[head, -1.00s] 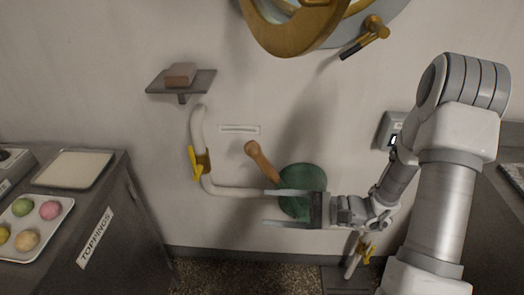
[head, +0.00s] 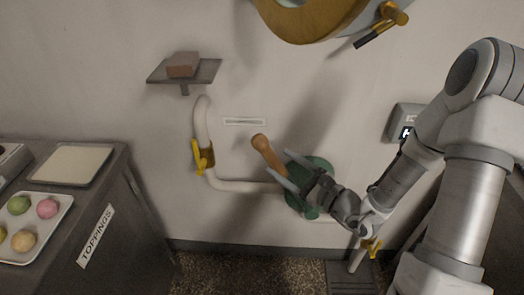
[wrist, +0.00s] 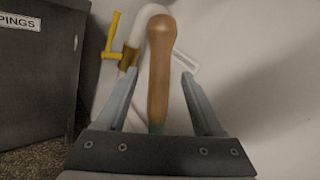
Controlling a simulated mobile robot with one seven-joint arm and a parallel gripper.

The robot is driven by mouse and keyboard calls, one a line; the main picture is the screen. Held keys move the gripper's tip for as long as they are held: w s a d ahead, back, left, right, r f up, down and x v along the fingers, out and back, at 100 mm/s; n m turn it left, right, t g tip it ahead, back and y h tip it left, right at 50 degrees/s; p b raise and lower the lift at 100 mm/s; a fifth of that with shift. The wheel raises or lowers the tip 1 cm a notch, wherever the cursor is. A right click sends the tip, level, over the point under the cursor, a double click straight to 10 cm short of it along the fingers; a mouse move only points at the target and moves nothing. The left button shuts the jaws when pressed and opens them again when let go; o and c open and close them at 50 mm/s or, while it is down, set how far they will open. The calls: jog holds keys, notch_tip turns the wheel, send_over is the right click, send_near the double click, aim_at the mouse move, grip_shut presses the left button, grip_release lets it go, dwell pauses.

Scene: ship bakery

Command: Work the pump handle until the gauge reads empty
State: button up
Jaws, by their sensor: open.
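The pump handle (head: 266,152) is a wooden grip with a rounded end, tilted up and to the left from the round green pump body (head: 323,174) on the wall. My gripper (head: 283,172) is open at the handle's lower part, in front of the pump. In the wrist view the handle (wrist: 160,65) stands between the two open fingers of my gripper (wrist: 160,100), with a gap on each side. The gripper hides part of the pump body.
A white pipe (head: 240,187) with a yellow valve lever (head: 203,157) runs left of the pump. A wall shelf (head: 205,74) holds a brown block. A toppings counter (head: 120,190) stands at left. A brass-rimmed porthole (head: 310,25) is above.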

aim_at(262, 150)
jog(key=x, duration=0.8)
jog(key=shift+c, duration=0.3)
grip_shut()
dwell(1.0)
